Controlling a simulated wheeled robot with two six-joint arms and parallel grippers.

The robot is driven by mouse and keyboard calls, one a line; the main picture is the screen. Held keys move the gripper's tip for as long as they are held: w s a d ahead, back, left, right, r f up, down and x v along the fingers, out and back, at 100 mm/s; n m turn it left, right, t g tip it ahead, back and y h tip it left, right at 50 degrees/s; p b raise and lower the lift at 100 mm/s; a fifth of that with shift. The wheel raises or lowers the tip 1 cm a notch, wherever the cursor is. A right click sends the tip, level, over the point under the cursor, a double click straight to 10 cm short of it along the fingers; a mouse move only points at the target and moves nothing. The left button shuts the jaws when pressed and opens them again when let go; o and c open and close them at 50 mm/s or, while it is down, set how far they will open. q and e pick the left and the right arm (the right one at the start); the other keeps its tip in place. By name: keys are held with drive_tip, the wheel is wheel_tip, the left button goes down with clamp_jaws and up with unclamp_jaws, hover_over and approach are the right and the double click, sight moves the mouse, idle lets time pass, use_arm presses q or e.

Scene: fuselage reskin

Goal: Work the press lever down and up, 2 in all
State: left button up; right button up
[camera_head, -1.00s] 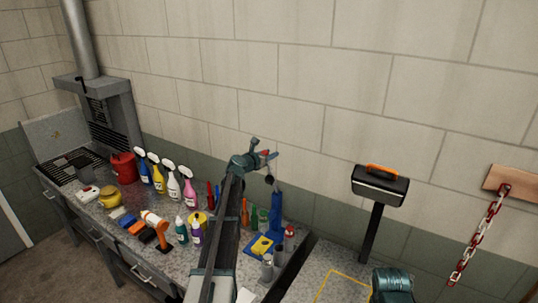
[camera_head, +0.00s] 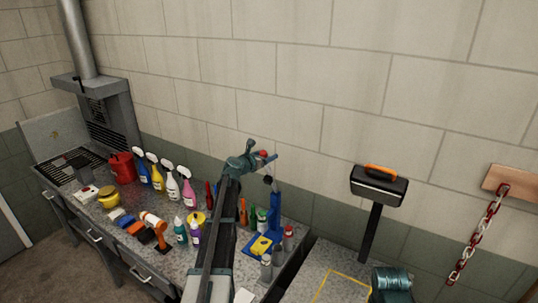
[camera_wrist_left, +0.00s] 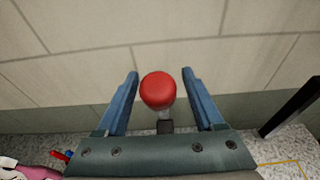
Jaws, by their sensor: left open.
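The press is a blue upright stand (camera_head: 275,212) at the right end of the bench, behind my left forearm. Its lever ends in a red ball knob (camera_wrist_left: 158,91); the knob also shows small beside my left gripper (camera_head: 267,157) in the head view. In the left wrist view my left gripper (camera_wrist_left: 160,88) is open, with one blue finger on each side of the red knob. Clear gaps show between the knob and both fingers. A dark lever part shows below the knob.
Several spray bottles (camera_head: 173,187) and small bottles stand along the bench (camera_head: 85,205). A red can (camera_head: 122,167) is further left. A black toolbox with orange handle (camera_head: 380,182) is at right, near a hanging red and white chain (camera_head: 478,235). The wall is behind.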

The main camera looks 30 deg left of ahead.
use_arm(q)
drive_tip(key=p+v, duration=0.1)
drive_tip(key=v, duration=0.4)
drive_tip(key=shift+s+r, duration=0.15)
drive_tip(key=shift+s, duration=0.05)
drive_tip(key=shift+c, duration=0.9)
drive_tip(key=s+f+m+y+b, duration=0.1)
drive_tip(key=f+b, duration=0.1)
drive_tip(key=b, duration=0.1)
drive_tip(key=s+d+f+m+y+b, duration=0.1)
drive_tip(key=s+f+y+b, duration=0.1)
drive_tip(key=f, duration=0.1)
drive_tip(key=s+f+m+y+b, duration=0.1)
drive_tip(key=s+f+y+b, duration=0.1)
drive_tip(key=b, duration=0.1)
drive_tip(key=shift+s+d+f+b, duration=0.15)
drive_tip(key=shift+d+f+b, duration=0.15)
clamp_jaws()
drive_tip(key=s+d+r+m+t+y+b, duration=0.2)
drive_tip(key=s+d+m+t+y+b, duration=0.3)
drive_tip(key=s+m+b, duration=0.3)
drive_tip(key=w+a+r+p, duration=0.2)
drive_tip(key=w, duration=0.4)
drive_tip(key=w+a+r+g+p, duration=0.1)
drive_tip(key=w+a+r+p, duration=0.1)
drive_tip(key=w, duration=0.4)
drive_tip(key=shift+a, duration=0.35)
